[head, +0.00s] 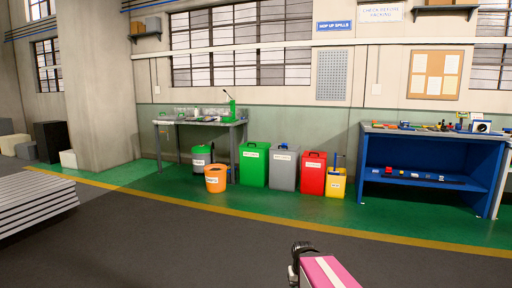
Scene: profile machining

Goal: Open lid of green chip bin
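A square green bin (254,168) with a white label stands on the green floor strip against the back wall. Its lid (255,146) appears shut, with what looks like a handle on top. The label writing is too small to read. The dark end of my arm, seemingly my gripper (301,250), shows at the bottom, far in front of the bins. Its fingers cannot be made out.
A grey bin (284,172), a red bin (312,176) and a yellow bucket (336,185) stand to the right. An orange bucket (215,178) stands front left. A work table (190,122) and blue bench (430,160) flank them. The dark floor ahead is clear.

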